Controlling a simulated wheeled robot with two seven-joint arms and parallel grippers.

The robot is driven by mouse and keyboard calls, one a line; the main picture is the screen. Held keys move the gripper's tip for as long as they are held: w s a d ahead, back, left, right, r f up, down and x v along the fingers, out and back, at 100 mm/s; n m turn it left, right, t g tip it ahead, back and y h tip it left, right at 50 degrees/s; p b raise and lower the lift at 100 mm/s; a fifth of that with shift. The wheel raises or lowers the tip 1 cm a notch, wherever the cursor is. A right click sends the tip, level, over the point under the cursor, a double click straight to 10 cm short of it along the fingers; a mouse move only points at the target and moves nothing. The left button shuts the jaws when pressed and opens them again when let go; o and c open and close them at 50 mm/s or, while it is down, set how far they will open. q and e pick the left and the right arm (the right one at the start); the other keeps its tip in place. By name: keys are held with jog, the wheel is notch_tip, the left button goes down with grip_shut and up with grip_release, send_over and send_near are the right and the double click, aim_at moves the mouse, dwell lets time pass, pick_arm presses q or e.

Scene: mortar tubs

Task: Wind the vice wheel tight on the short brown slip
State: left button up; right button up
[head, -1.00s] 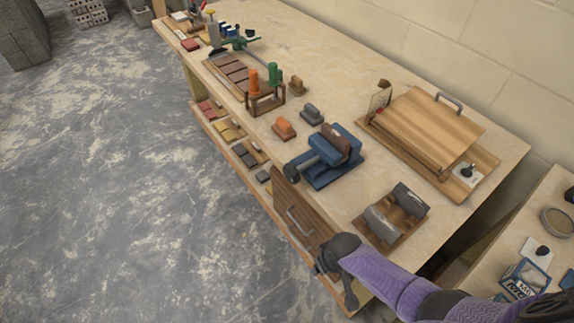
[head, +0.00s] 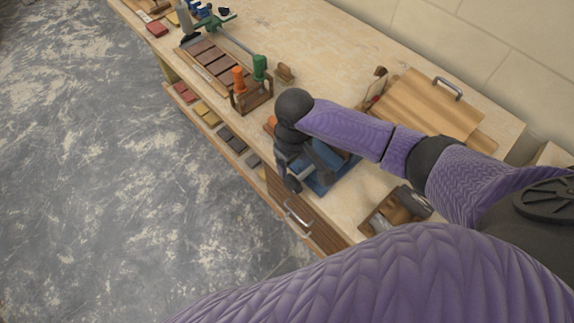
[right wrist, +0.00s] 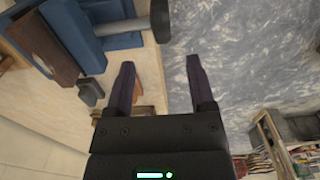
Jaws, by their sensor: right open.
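The blue vice (head: 338,172) stands near the bench's front edge, largely covered by my right arm in the head view. In the right wrist view the vice (right wrist: 85,22) fills the upper left, with a brown slip (right wrist: 45,45) between its jaws. Its dark grey wheel (right wrist: 159,22) sticks out to the right, just ahead of the gap between my fingertips, with no visible contact. My right gripper (right wrist: 160,65) is open and empty; in the head view it points down at the vice's wheel end. My left gripper is out of view.
An orange block (head: 270,121) and a dark grey block (right wrist: 91,92) lie close to the vice. A rack with orange and green handles (head: 250,95) stands beyond. A wooden board (head: 425,105) with a handle is behind, and a wooden holder (head: 385,215) is to the right.

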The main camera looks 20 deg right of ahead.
aim_at(293, 179)
jog(key=f+b, duration=0.1)
jog(key=f, duration=0.2)
jog(key=f+b, duration=0.1)
jog(key=f, duration=0.1)
jog(key=f+b, duration=0.1)
jog(key=f, duration=0.2)
jog(key=shift+s+f, duration=0.25)
jog(key=shift+f, duration=0.05)
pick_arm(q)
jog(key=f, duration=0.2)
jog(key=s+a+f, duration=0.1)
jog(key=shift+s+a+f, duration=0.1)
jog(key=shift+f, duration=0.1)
pick_arm(e)
jog(key=shift+c, duration=1.1)
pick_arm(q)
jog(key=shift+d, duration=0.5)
pick_arm(e)
grip_shut()
